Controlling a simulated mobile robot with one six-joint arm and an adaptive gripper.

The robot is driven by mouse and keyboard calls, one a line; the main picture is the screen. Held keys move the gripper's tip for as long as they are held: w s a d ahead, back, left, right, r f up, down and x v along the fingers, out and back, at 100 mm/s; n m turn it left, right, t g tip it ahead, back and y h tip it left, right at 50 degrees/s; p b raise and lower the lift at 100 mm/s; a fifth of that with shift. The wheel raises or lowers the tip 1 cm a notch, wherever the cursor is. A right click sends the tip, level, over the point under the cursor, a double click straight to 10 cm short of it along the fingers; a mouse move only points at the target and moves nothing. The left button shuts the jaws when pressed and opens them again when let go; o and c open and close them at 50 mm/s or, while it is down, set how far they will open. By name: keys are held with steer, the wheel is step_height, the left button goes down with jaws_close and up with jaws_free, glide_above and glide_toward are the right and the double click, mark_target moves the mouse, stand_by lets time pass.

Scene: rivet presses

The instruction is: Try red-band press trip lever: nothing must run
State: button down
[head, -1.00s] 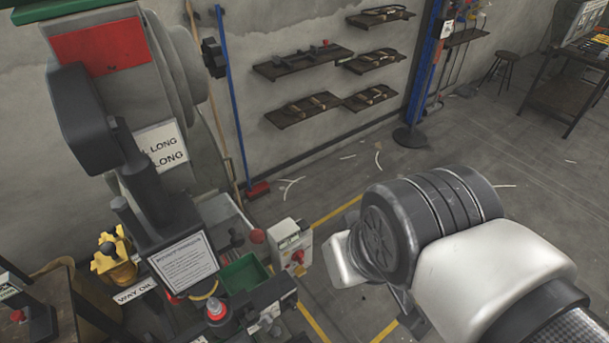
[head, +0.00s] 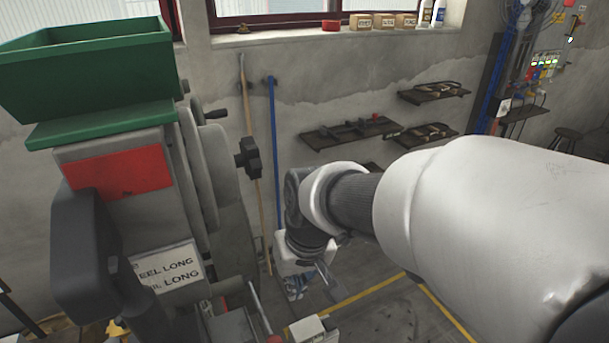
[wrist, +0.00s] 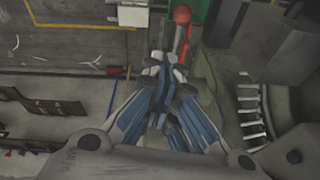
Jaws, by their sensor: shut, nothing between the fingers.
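The press with the red band (head: 118,172) fills the left of the head view, with a green hopper (head: 95,65) on top. In the wrist view a lever with a red ball knob (wrist: 182,14) stands just beyond my fingertips. My gripper (wrist: 165,70) has its blue-grey fingers together and empty, pointing at the lever. I cannot tell whether they touch it. In the head view my gripper (head: 298,288) hangs to the right of the press, partly hidden by its own wrist. A red knob (head: 275,339) shows at the bottom edge there.
A pale control box (head: 313,329) stands low beside the press, near a yellow floor line (head: 365,291). Wall shelves (head: 350,132) hang behind my arm. Open floor lies to the right.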

steer(key=shift+n+g, duration=0.3)
steer(key=a, duration=0.1)
steer(key=a+f, duration=0.1)
steer(key=a, duration=0.1)
steer(key=w+a+f, duration=0.1)
steer(key=shift+a+f, duration=0.25)
steer(key=shift+a, duration=0.05)
steer(key=b, duration=0.3)
glide_above(270, 329)
steer(key=f, duration=1.2)
steer(key=shift+s+d+f, duration=0.1)
steer(key=shift+d+f, duration=0.2)
steer(key=shift+s+f, duration=0.15)
steer(key=shift+f, duration=0.1)
steer(key=shift+d, duration=0.1)
